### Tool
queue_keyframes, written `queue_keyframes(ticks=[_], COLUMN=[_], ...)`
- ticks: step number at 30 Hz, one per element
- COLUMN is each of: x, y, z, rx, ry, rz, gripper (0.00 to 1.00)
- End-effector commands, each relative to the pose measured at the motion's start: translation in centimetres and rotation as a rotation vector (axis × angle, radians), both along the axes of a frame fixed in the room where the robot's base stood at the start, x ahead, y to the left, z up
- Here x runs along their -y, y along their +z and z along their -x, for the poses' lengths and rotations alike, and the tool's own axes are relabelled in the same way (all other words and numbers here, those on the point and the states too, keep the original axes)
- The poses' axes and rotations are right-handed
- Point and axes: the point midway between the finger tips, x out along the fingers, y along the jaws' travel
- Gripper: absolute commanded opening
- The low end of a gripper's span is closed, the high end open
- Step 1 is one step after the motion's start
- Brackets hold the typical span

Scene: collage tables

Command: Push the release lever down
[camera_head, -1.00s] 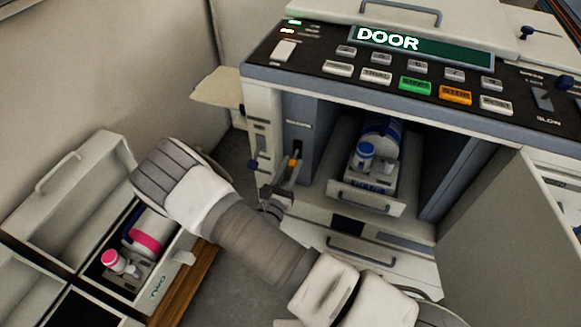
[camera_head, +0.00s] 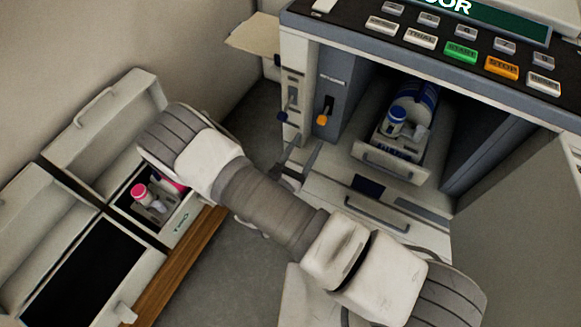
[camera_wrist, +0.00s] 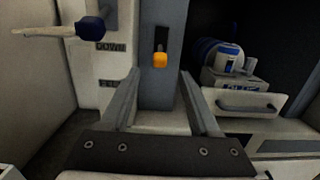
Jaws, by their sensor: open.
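An orange-tipped lever (camera_head: 322,118) stands in a dark upright slot on the grey inner left wall of the machine. In the wrist view its orange tip (camera_wrist: 160,60) sits at the lower end of the slot. A small label above it in the head view is too small to read. A second lever, with a blue knob (camera_wrist: 90,27), is on the pale outer panel to the left, above a "DOWN" mark. My gripper (camera_head: 303,149) is open and empty below the orange tip. In the wrist view its fingers (camera_wrist: 158,85) spread either side below the tip, apparently not touching it.
The machine's bay holds a drawer (camera_head: 389,165) with a blue-and-white canister (camera_head: 418,100). A button panel (camera_head: 430,45) overhangs it. A lidded bin (camera_head: 185,215) with pink-capped items and an empty dark bin (camera_head: 70,270) stand left. Floor (camera_head: 235,260) shows between.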

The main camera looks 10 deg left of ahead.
Motion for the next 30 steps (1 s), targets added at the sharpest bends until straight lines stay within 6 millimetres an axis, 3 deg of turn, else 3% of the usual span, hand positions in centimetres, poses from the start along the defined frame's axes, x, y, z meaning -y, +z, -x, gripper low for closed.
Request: queue_keyframes(ticks=[6, 12, 18, 30], x=[-1.8, -2.8, -3.1, -3.1], y=[-0.4, -0.7, -0.8, -0.8], z=[4.9, 7.6, 8.5, 8.5], rx=[-0.001, -0.001, 0.0, 0.0], ry=[0.005, 0.002, 0.0, 0.0], rz=[0.0, 0.0, 0.001, 0.0], gripper=[0.62, 0.62, 0.62, 0.62])
